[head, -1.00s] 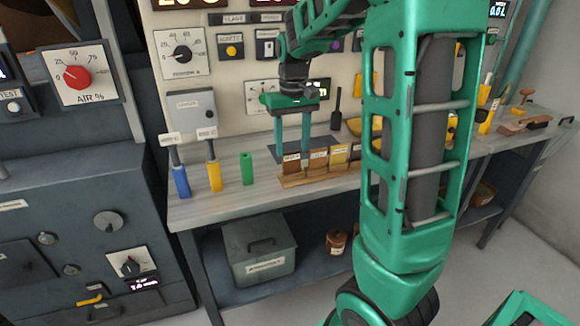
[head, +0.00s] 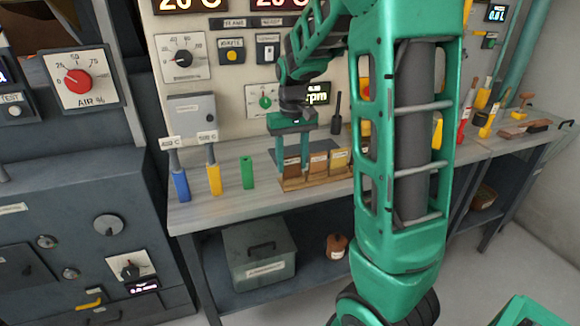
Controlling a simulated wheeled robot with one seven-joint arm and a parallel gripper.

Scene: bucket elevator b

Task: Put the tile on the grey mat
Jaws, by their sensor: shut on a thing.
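A wooden rack (head: 318,182) on the bench holds several upright labelled tiles. My gripper (head: 293,162) points down at the rack's left end, one finger on each side of the leftmost brown tile (head: 291,171), and is shut on it. The tile still stands in the rack's row. The dark grey mat (head: 322,146) lies flat on the bench just behind the rack. The rack and my fingers hide part of it. The labels are too small to read.
A green block (head: 247,172), a yellow-handled tool (head: 214,178) and a blue-handled tool (head: 180,184) stand left of the rack. A control panel rises behind the bench. My arm hides the bench right of the rack.

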